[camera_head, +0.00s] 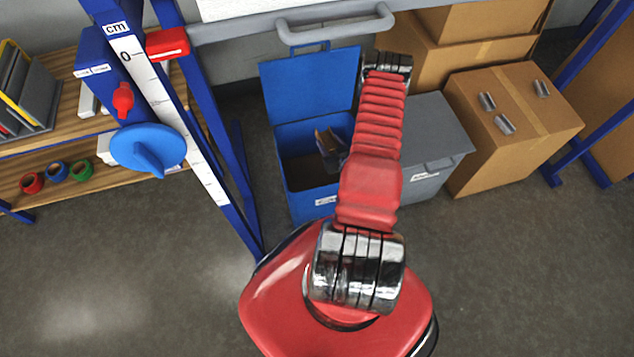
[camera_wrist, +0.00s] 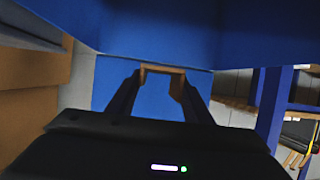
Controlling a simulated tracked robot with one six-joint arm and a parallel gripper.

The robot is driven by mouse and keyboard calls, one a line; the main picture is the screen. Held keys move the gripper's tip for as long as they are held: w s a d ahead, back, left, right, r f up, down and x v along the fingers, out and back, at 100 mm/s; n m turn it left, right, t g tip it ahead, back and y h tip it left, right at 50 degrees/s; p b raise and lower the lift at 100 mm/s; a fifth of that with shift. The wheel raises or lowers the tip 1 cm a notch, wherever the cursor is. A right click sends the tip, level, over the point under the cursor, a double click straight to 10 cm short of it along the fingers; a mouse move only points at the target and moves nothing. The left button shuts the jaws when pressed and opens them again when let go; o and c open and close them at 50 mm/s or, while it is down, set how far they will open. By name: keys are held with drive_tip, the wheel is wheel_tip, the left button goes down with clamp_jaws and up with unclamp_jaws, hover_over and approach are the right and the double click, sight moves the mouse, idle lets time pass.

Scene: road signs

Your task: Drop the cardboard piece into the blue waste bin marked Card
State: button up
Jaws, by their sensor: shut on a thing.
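The blue waste bin (camera_head: 308,195) stands on the floor with its lid (camera_head: 308,82) raised at the back. A white label is on its front, too small to read here. My gripper (camera_head: 328,143) is at the bin's opening, partly hidden by my red arm. In the wrist view, my gripper (camera_wrist: 160,80) is shut on the brown cardboard piece (camera_wrist: 163,69), which spans the fingertips. The cardboard piece also shows in the head view (camera_head: 321,138), over the dark inside of the bin. Blue surfaces surround it in the wrist view.
A closed grey bin (camera_head: 432,130) stands right beside the blue bin, with cardboard boxes (camera_head: 525,125) further right. A blue post with a white scale (camera_head: 160,95) and a wooden shelf (camera_head: 45,125) are at left. A grey rail (camera_head: 240,27) runs behind. The front floor is clear.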

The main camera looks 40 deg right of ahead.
sight(329, 148)
drive_tip(key=shift+f, duration=1.85)
drive_tip(key=o, duration=1.1)
drive_tip(key=v, duration=1.3)
drive_tip(key=shift+s+a+r, duration=0.15)
drive_tip(key=shift+s+a, duration=0.1)
drive_tip(key=shift+s, duration=0.05)
drive_tip(key=shift+s, duration=0.1)
